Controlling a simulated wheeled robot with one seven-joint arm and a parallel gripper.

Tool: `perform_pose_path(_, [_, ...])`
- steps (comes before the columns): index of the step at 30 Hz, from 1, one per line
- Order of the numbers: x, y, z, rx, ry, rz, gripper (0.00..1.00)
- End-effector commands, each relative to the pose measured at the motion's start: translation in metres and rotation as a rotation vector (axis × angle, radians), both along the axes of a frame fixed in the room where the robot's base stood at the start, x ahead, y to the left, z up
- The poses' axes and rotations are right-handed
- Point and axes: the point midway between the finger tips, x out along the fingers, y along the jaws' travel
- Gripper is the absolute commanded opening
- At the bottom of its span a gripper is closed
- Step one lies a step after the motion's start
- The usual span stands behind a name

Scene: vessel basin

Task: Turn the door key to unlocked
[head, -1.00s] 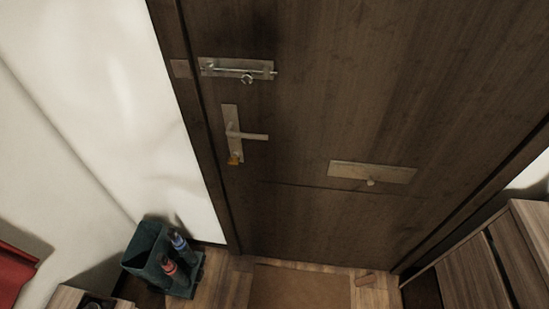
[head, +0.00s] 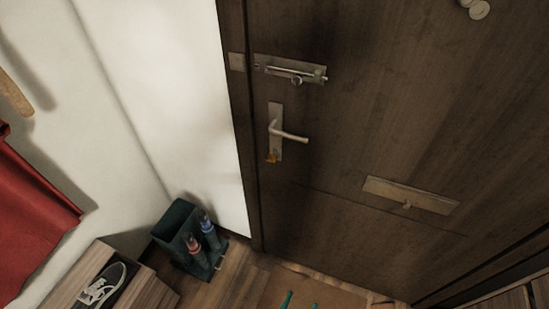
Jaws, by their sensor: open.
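The door key (head: 271,157) is a small orange-brass shape at the lower end of the lock plate, below the door handle (head: 292,136). It is too small to tell which way it is turned. The handle is a pale metal lever that points right on the dark wooden door (head: 345,135). My gripper (head: 300,302) shows only as two teal fingertips at the bottom edge. They are apart with nothing seen between them, well below the key and not touching the door. The rest of my gripper is out of frame.
A slide bolt (head: 290,69) sits above the handle, and a mail flap (head: 411,195) is lower right. A dark boot-like holder (head: 180,238) with bottles stands left of the door. A shoe (head: 103,285) lies on a wooden bench. A mat (head: 345,297) lies before the door.

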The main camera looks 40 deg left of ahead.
Motion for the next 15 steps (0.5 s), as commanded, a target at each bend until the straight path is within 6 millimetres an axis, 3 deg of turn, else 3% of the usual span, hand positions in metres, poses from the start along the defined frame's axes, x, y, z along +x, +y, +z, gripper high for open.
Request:
perform_pose_path(1, [0.017,0.015,-0.002,-0.003,-0.010,0.028,0.47])
perform_pose_path(8, [0.079,0.077,-0.007,-0.023,-0.024,0.099,0.47])
perform_pose_path(15, [0.138,0.150,0.018,-0.031,-0.080,0.115,0.47])
